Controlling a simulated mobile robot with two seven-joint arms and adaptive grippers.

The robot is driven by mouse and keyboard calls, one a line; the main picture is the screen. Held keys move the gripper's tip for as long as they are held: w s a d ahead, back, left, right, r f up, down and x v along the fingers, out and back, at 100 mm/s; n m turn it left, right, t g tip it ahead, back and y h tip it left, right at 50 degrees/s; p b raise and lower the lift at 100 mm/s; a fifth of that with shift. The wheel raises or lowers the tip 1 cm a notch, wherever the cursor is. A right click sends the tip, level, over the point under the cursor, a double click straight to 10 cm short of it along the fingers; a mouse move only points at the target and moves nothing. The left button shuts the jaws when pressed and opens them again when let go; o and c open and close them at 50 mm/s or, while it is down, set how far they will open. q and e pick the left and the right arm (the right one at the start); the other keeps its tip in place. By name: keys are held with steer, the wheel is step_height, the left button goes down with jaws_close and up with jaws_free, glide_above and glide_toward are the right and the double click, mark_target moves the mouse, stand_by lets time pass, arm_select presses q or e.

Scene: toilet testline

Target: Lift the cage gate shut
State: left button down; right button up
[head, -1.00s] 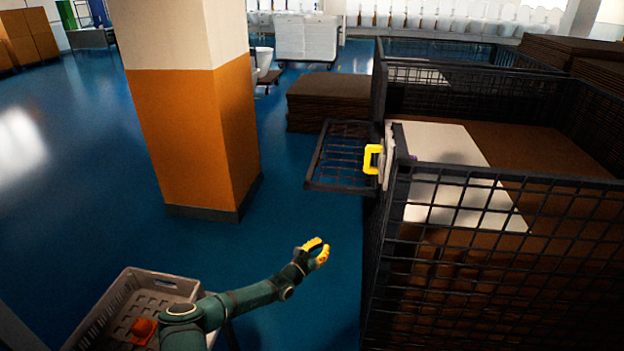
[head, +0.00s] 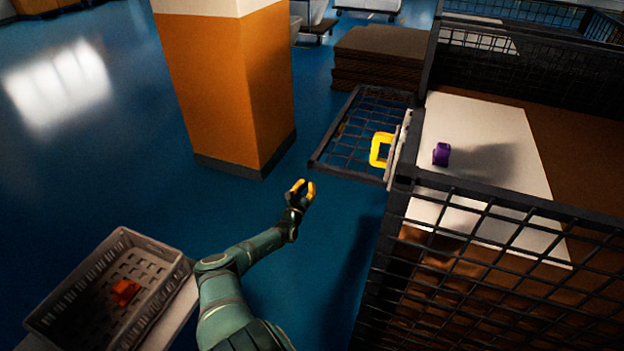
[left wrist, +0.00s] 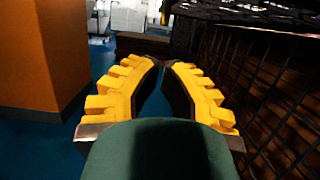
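The cage gate (head: 350,165) is a dark wire-mesh panel. It lies folded down, sticking out roughly level from the left side of the black mesh cage (head: 480,212). A yellow handle (head: 381,150) shows at the gate's cage-side end, beside a pale plate. My left gripper (head: 301,186), with yellow fingers, is left of the cage and nearer to me than the gate, apart from both. In the left wrist view my left gripper (left wrist: 164,66) has an empty gap between its fingers, and the cage mesh (left wrist: 270,85) is at right. My right gripper is not in view.
An orange and white pillar (head: 225,85) stands left of the gate. A grey crate (head: 85,285) with an orange item is at lower left. Brown stacked sheets (head: 375,60) lie behind the gate. A purple object (head: 441,154) rests on a white sheet inside the cage. Blue floor surrounds my gripper.

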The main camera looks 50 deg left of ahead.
mark_target(315, 160)
arm_select(q)
steer(key=w+a+r, duration=0.1)
steer(key=w+r, duration=0.1)
steer(key=w+a+r+b, duration=0.1)
steer(key=w+r, duration=0.1)
steer(key=w+a+r, duration=0.1)
steer(key=w+r, duration=0.1)
steer(key=w, duration=0.1)
steer(key=shift+a+b, duration=0.35)
stand_by(0.4)
